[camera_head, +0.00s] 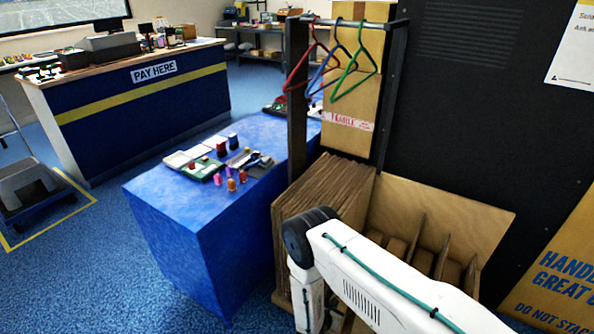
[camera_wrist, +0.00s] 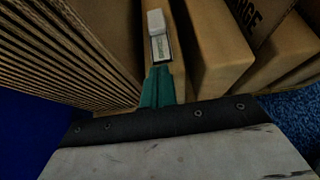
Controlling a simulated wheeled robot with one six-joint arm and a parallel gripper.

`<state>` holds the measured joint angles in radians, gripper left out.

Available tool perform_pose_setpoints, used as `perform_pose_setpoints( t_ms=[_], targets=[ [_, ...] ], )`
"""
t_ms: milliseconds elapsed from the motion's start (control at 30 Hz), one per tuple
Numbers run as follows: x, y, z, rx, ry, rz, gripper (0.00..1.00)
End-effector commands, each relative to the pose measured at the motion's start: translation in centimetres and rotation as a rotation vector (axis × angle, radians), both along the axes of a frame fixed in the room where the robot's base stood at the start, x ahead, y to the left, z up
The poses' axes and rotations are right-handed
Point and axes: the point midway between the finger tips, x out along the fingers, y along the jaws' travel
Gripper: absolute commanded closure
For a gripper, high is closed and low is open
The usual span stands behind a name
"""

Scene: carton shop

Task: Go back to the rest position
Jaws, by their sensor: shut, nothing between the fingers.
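My gripper (camera_wrist: 158,72) shows in the wrist view as teal fingers, shut together with nothing between them. Just beyond the fingertips is a small white-and-grey item (camera_wrist: 157,22), over a narrow brown carton face; I cannot tell whether the fingers touch it. In the head view my white arm reaches in from the lower right, in front of the carton rack, and the gripper itself is hidden there.
Folded cardboard sheets (camera_head: 322,190) stand beside an open cardboard divider box (camera_head: 450,205). Red, blue and green hangers (camera_head: 352,72) hang from a dark rail above. A blue table (camera_head: 165,215) with small goods is left; a pay counter (camera_head: 140,105) stands behind.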

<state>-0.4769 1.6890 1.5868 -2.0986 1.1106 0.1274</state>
Motion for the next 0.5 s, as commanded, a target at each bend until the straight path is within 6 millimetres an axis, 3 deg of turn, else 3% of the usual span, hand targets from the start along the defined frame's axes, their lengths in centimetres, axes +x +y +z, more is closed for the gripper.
perform_pose_setpoints(
  t_ms=[100,233,500],
  targets=[
    [-0.7,-0.9,0.2,-0.018,0.002,-0.044,1.00],
    [-3.7,-3.5,0.7,-0.064,0.025,-0.159,1.00],
    [-4.6,-6.6,10.6,-0.101,-0.041,-0.509,1.00]
  ],
)
